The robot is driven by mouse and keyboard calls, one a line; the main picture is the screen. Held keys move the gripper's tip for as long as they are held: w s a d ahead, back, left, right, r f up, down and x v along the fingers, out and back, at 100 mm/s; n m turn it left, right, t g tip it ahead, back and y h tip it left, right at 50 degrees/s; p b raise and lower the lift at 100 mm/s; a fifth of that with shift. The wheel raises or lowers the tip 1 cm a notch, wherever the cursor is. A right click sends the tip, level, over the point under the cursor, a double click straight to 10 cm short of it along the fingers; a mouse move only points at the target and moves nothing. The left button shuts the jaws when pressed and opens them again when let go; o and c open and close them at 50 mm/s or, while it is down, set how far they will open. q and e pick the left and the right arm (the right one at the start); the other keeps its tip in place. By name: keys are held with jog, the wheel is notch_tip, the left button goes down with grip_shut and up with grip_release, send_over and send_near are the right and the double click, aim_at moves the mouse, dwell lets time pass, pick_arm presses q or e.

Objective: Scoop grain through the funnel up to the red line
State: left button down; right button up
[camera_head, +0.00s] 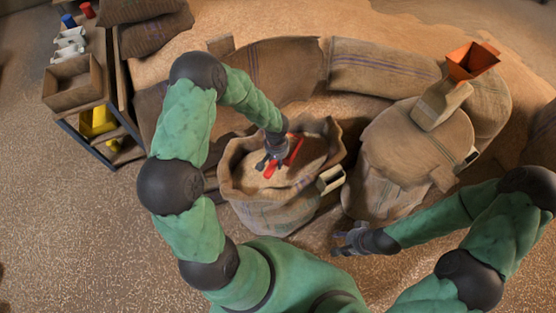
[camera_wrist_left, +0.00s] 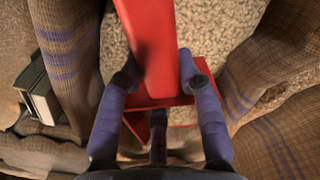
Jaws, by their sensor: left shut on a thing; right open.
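My left gripper (camera_head: 268,163) is inside the open burlap sack (camera_head: 237,189), just over the grain (camera_head: 307,152). It is shut on a red scoop (camera_head: 291,152), which also shows between the fingers in the left wrist view (camera_wrist_left: 150,45). How much grain the scoop holds is unclear. An orange funnel (camera_head: 472,60) stands at the upper right, at the top of a tilted beige chute-like piece (camera_head: 441,104). I cannot make out a red line. My right gripper (camera_head: 347,238) is open and empty, low in front of the sacks.
Closed sacks (camera_head: 405,150) stand to the right, and others (camera_head: 380,70) lie behind. A shelf with a wooden bin (camera_head: 72,83) stands at left. Floor in front is clear.

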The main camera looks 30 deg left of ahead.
pick_arm(q)
jog(key=shift+s+r+t+b, duration=0.1)
jog(key=shift+s+t+b, duration=0.45)
jog(key=shift+b, duration=1.15)
jog(key=shift+s+r+p, duration=0.1)
jog(key=shift+r+p, duration=0.3)
jog(key=shift+r, duration=0.35)
jog(key=shift+s+d+r+p, duration=0.1)
jog(key=shift+s+r+p, duration=0.1)
jog(key=shift+r, duration=0.6)
jog(key=shift+s+r+p, duration=0.1)
jog(key=shift+s+r, duration=0.1)
jog(key=shift+r, duration=0.55)
notch_tip(320, 180, up, 10)
jog(key=p, duration=0.7)
